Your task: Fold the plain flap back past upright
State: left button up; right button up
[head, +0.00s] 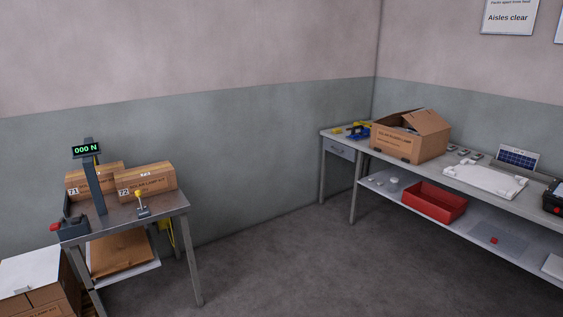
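An open brown cardboard box (396,145) with dark print on its front stands on the long bench along the right wall. One of its flaps (428,119) shows at the top right and slopes. Part of the dark inside shows to the left of that flap. From this distance I cannot tell which flap is the plain one. Neither of my grippers is in view.
A table (178,203) with two closed boxes stands left. Floor between is clear.

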aim_at(427, 122)
jog(key=i, duration=0.85)
jog(key=i+j, duration=0.15)
jog(key=i, duration=0.75)
jog(key=i+z, duration=0.45)
jog(key=i+j+z, duration=0.25)
jog(key=z, duration=0.15)
jog(key=i+j+z, duration=0.8)
jog(key=j, duration=0.2)
jog(key=i+j+z, duration=0.2)
jog(key=j+z, duration=0.2)
jog(key=j, duration=0.2)
